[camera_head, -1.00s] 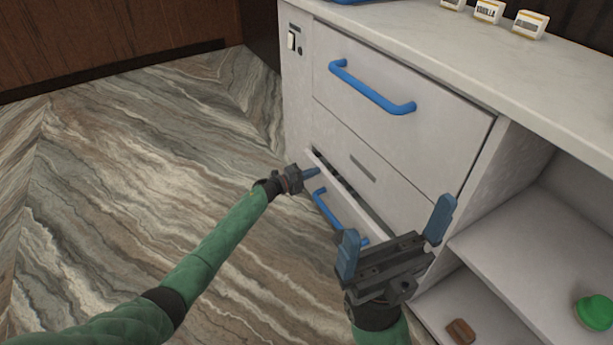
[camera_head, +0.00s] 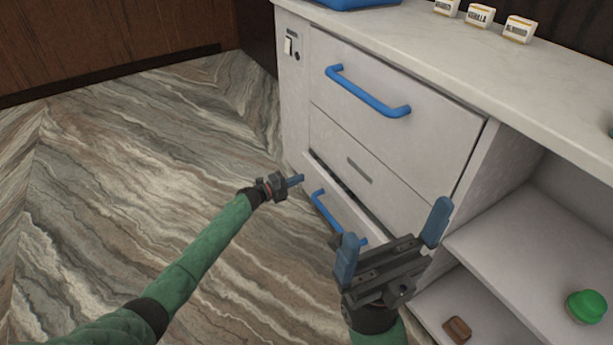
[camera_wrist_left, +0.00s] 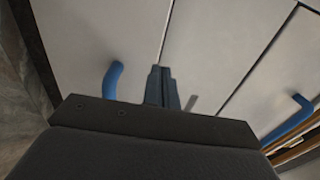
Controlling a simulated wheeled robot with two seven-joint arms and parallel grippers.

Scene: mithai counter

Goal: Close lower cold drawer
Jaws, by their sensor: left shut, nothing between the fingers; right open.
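The lower cold drawer (camera_head: 350,213) is at the bottom of the white cabinet in the head view. It stands slightly open, with a dark gap along its top edge. My left gripper (camera_head: 299,180) is shut and empty, just left of the drawer front; contact cannot be told. Its closed fingers (camera_wrist_left: 161,88) show against pale panels in the left wrist view. My right gripper (camera_head: 395,243) is open and empty, in front of the cabinet's lower right part.
The upper drawer (camera_head: 400,145) is shut, with a blue handle (camera_head: 365,94). Open shelves (camera_head: 530,235) at right hold a green-lidded item (camera_head: 586,306) and a brown block (camera_head: 457,329). Small labelled boxes (camera_head: 480,16) stand on the counter. The floor at left is clear.

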